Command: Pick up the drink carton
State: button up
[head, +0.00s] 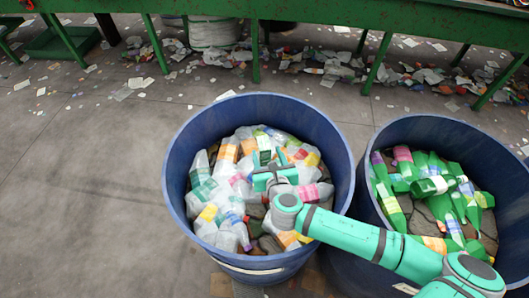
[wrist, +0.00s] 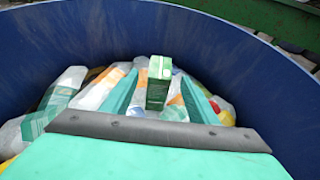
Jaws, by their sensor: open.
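The drink carton (wrist: 158,84) is a small green box with a paler green top. In the wrist view it stands out among the bottles, between the two fingers of my gripper (wrist: 160,76). My gripper is open, with a finger on each side of the carton and visible gaps between. In the head view my gripper (head: 272,174) is inside the left blue barrel, over the bottles. A green-and-white piece just beyond it appears to be the carton (head: 264,148). The carton's lower part is hidden among the bottles.
The left blue barrel (head: 183,135) holds many clear bottles with coloured labels. Its wall (wrist: 200,35) rises close beyond the fingers. A right blue barrel (head: 425,123) holds green bottles. A green belt frame (head: 330,14) stands behind, with litter beneath.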

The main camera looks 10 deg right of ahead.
aim_at(264, 145)
jog(key=shift+r+x, duration=0.15)
jog(key=shift+x, duration=1.5)
jog(key=shift+r+x, duration=0.15)
jog(key=shift+x, duration=1.5)
jog(key=shift+w, duration=0.1)
jog(key=shift+c, duration=0.2)
grip_shut()
